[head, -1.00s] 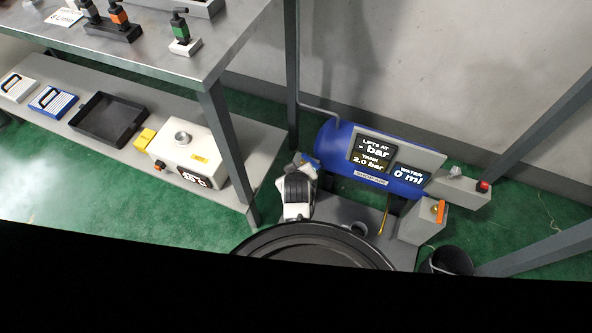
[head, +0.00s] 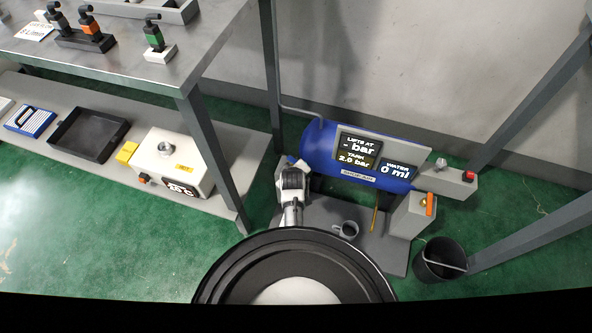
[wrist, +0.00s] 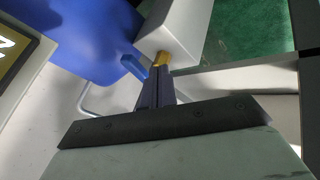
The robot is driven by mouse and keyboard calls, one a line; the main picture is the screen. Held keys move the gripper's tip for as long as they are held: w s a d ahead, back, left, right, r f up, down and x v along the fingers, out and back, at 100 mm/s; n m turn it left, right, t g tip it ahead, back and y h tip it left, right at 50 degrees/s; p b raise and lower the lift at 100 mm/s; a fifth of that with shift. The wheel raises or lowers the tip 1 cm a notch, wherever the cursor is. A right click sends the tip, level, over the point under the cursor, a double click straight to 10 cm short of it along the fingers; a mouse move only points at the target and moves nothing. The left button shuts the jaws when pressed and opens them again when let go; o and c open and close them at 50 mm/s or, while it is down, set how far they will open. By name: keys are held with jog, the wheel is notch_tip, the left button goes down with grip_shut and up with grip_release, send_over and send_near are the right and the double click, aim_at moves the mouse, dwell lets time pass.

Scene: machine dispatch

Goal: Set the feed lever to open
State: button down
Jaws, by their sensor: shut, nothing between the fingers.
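A small blue lever (wrist: 136,64) shows in the wrist view, beside a pale box (wrist: 178,28) with a yellow stub (wrist: 161,59). No label marks it as the feed lever, and its setting cannot be read. My gripper (wrist: 158,76) is shut and empty, its fingertips close to the stub and just right of the blue lever; contact cannot be told. In the head view my arm reaches to the left end of the blue tank (head: 318,145), hiding the fingertips. An orange lever (head: 430,204) stands on a grey box at the tank's right.
A display panel (head: 358,149) on the tank reads tank 2.0 bar and water 0 ml. A red knob (head: 469,176), a cup (head: 346,230) and a black bucket (head: 440,262) are nearby. A steel table leg (head: 215,155) and lower shelf (head: 232,170) stand left of my arm.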

jog(key=shift+w+d, duration=0.4)
jog(key=shift+w, duration=0.05)
jog(key=shift+w+d+r+p, duration=0.1)
jog(key=shift+w+d+p, duration=0.25)
jog(key=shift+d, duration=0.25)
jog(key=shift+w+d+p, duration=0.2)
jog(key=shift+w+d, duration=0.15)
jog(key=shift+d, duration=0.2)
jog(key=shift+a, duration=0.15)
